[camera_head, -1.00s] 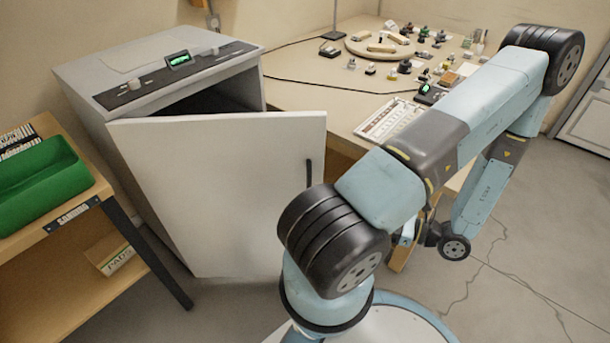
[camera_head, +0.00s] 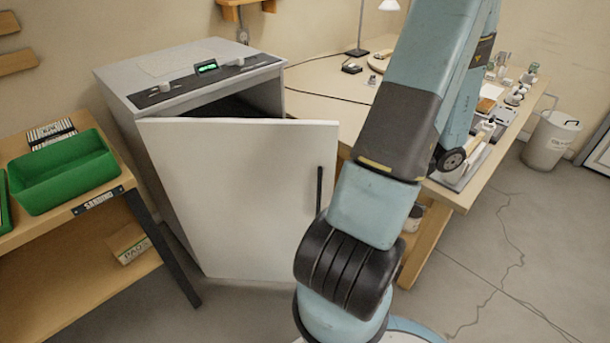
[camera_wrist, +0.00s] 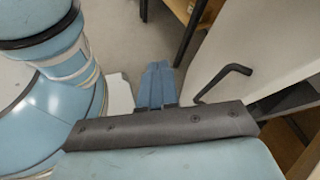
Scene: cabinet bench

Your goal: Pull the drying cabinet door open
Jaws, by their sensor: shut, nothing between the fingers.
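The drying cabinet (camera_head: 185,70) is a grey box with a dark control strip and a green display on top. Its pale door (camera_head: 235,200) stands ajar, swung outward, with a dark gap above it. The black bar handle (camera_head: 319,190) is near the door's right edge. In the wrist view the handle (camera_wrist: 222,82) shows as a bent black bar on the pale door (camera_wrist: 255,45). My gripper (camera_wrist: 157,75) has its blue fingers together and empty. It is to the left of the handle in that view, apart from it. My arm hides the gripper in the head view.
A wooden shelf unit with a green bin (camera_head: 65,172) stands close on the cabinet's left. A workbench (camera_head: 330,85) with small items stands on the right. A white bucket (camera_head: 550,140) is on the floor far right. The floor before the door is bare.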

